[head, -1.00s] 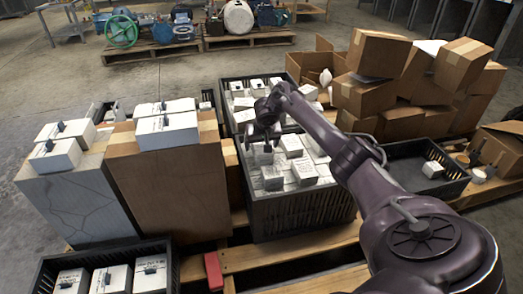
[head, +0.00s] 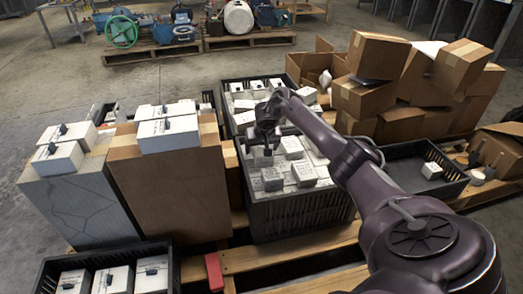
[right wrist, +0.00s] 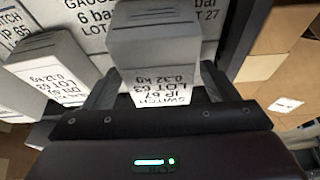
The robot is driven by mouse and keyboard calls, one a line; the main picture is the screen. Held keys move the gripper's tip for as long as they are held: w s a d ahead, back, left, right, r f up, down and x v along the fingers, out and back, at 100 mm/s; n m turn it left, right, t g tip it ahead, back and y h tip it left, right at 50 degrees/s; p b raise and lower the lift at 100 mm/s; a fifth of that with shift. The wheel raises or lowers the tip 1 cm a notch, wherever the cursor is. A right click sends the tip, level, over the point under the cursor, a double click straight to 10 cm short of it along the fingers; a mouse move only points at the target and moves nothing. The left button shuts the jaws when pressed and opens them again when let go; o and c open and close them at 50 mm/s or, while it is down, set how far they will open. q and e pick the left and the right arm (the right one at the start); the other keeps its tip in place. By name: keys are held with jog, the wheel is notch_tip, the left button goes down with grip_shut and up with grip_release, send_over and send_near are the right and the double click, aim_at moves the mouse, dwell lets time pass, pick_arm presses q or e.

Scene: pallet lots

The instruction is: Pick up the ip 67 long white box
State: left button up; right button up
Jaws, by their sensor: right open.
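My right gripper (head: 264,142) is open over the black crate (head: 300,215) of white boxes, pointing down. In the right wrist view my right gripper (right wrist: 155,85) has one finger on each side of a box marked SWITCH, IP 67, LOT 63, 0.32 kg (right wrist: 155,50). This IP 67 box stands between the open fingers; I cannot tell whether they touch it. In the head view a white box (head: 263,158) shows just below the gripper. My left gripper is not in view.
Other labelled boxes stand close by, one with 0.22 kg (right wrist: 45,75) left of the fingers. The crate wall is near on the right. Cardboard boxes (head: 370,95) are piled behind the arm. A tall brown carton (head: 170,190) stands left of the crate.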

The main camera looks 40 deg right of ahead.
jog(key=c, duration=1.3)
